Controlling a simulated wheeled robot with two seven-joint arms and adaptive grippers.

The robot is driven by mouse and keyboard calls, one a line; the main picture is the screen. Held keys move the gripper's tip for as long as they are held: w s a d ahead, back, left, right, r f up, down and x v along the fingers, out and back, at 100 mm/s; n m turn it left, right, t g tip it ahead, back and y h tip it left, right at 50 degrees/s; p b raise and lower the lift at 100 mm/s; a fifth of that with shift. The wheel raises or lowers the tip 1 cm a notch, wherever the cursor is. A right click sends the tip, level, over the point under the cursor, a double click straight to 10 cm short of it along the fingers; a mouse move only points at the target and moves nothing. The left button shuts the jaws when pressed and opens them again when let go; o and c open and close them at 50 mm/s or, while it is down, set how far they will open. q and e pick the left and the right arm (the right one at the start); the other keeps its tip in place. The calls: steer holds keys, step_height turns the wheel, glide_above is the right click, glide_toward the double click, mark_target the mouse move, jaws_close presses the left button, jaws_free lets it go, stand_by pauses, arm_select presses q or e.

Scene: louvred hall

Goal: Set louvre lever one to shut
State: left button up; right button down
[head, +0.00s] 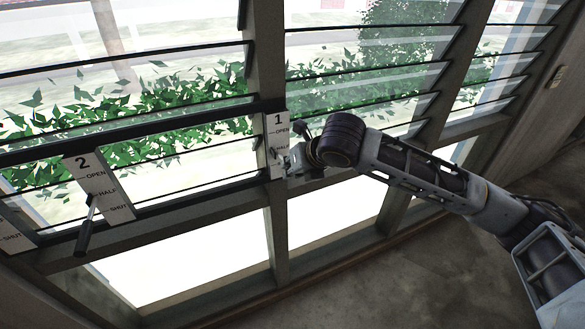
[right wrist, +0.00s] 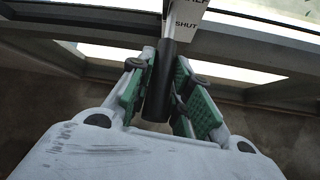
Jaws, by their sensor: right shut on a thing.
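Lever one's white plate (head: 277,124), marked 1 with OPEN at its upper part, is on the window post in the head view. My right gripper (head: 288,160) is at the lower part of this plate and hides much of it. In the right wrist view, the black handle of lever one (right wrist: 159,88) stands between the green pads of my right gripper (right wrist: 160,105), which is shut on it. The words HALF and SHUT show on the plate (right wrist: 188,12) above the handle. The lever's exact setting is hard to read. My left gripper is not in view.
Lever two (head: 86,230) hangs on its own plate (head: 99,187) at the left, with another plate (head: 12,238) at the left edge. Glass louvre slats (head: 170,85) fill the windows above. Bare floor (head: 400,270) lies below the frame.

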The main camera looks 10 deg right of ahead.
steer(key=shift+s+f+t+y+b, duration=0.2)
steer(key=shift+f+t+y+b, duration=0.4)
steer(key=shift+f+t+b, duration=1.55)
steer(key=shift+r+g+b, duration=0.35)
steer(key=shift+g+b, duration=0.1)
steer(key=shift+g, duration=0.1)
steer(key=c, duration=1.3)
jaws_free()
steer(key=v, duration=0.7)
steer(key=shift+s+d, duration=0.2)
steer(key=shift+s, duration=0.05)
steer(key=shift+r, duration=0.15)
steer(key=shift+c, duration=0.4)
